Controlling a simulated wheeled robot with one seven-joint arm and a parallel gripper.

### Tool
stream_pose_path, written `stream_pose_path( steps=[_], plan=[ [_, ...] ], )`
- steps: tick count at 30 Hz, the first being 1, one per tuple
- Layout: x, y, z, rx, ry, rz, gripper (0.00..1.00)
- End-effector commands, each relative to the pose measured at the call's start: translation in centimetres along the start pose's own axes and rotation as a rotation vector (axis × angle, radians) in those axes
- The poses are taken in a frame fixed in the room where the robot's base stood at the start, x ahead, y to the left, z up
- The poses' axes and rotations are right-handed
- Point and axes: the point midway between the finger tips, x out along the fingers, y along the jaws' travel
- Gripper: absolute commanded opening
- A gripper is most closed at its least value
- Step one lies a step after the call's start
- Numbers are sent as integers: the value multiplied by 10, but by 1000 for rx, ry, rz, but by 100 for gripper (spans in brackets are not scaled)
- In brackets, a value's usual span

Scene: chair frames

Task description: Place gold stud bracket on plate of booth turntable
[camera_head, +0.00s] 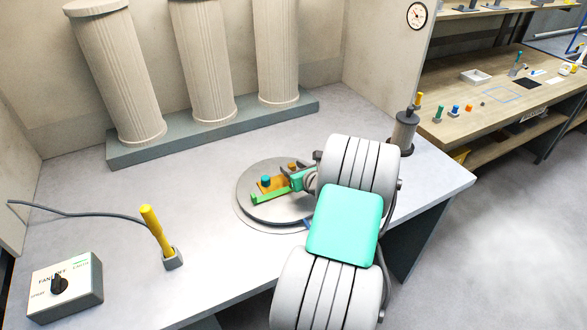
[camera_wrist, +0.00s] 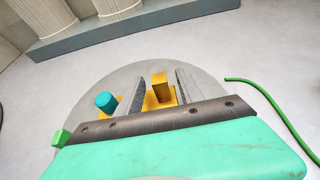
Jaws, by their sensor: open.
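The gold stud bracket (camera_head: 266,185) lies on the round grey plate of the booth turntable (camera_head: 262,212). In the wrist view the bracket shows an upright gold block (camera_wrist: 161,87), with a teal cylinder (camera_wrist: 106,101) at its left on the same plate (camera_wrist: 95,88). My gripper (camera_wrist: 161,80) is open, with one finger on each side of the gold block and a visible gap to each. Its palm hides the near part of the bracket. In the head view my arm covers the right part of the turntable.
A green bar (camera_head: 268,198) shows in front of the bracket. A yellow-handled tool (camera_head: 155,230) stands in a holder at the left, behind a control box (camera_head: 65,288). Fluted columns (camera_head: 205,65) stand at the back. A grey spool-like post (camera_head: 403,132) stands right of my arm.

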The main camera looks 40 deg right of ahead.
Motion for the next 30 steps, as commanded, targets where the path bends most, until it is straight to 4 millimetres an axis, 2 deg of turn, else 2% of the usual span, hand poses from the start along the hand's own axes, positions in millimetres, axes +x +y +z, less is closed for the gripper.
stream_pose_path(
  steps=[5, 12, 15, 18, 22, 23, 26, 28, 30],
  plan=[
    [-32, -2, 0, 2, -1, -6, 44],
    [-93, -2, 0, 0, -1, -6, 44],
    [-110, -2, 0, 1, 0, -4, 44],
    [-118, 0, 0, 1, 0, -2, 44],
    [-118, 8, 2, -47, 12, 18, 44],
    [-115, 17, 4, -98, 27, 38, 44],
    [-103, 73, 11, -441, 103, 169, 44],
    [-102, 130, 12, -818, 160, 320, 44],
    [-114, 184, 12, -1241, 184, 489, 44]
  ],
)
